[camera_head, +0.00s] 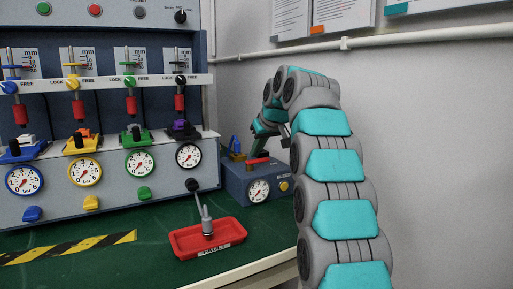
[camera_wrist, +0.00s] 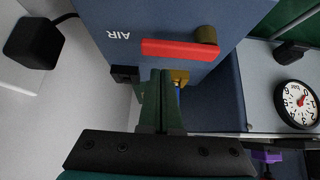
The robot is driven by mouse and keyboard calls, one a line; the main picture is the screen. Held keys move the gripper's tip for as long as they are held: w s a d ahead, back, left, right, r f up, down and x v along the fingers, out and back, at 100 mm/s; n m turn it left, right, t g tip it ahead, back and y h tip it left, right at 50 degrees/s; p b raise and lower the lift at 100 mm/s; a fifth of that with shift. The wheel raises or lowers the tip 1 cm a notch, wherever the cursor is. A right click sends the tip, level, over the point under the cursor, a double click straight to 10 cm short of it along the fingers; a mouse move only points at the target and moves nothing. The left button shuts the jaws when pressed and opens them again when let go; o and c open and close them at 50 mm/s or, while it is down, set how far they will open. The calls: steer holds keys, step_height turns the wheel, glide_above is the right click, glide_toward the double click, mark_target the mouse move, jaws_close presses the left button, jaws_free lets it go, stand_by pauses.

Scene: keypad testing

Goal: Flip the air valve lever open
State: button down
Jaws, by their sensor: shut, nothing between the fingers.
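The air valve's red lever (camera_wrist: 180,49) lies crosswise on the top of a blue box marked AIR, with its brass pivot (camera_wrist: 207,38) at the right end in the wrist view. In the head view the red lever (camera_head: 257,161) shows on top of the small blue box (camera_head: 235,180), beside the bench panel. My gripper (camera_wrist: 160,73) has its green fingers together and empty. Its tips appear just below the lever in the wrist view; I cannot tell if they touch it. In the head view my gripper (camera_head: 264,129) is above the box, partly hidden by my arm.
The blue box carries a gauge (camera_head: 258,191) and a yellow knob (camera_head: 284,186). A red tray (camera_head: 182,243) with an upright grey tool (camera_head: 205,219) stands in front on the green bench. The test panel (camera_head: 110,198) fills the left. A wall (camera_head: 420,130) stands close behind.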

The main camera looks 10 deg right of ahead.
steer(key=shift+s+d+f, duration=0.1)
steer(key=shift+s+f, duration=0.1)
steer(key=shift+s, duration=0.2)
steer(key=shift+s+d+r, duration=0.1)
steer(key=shift+s+r, duration=0.05)
steer(key=shift+s, duration=0.1)
steer(key=shift+s+d, duration=0.2)
steer(key=shift+s, duration=0.4)
steer(key=shift+s, duration=0.1)
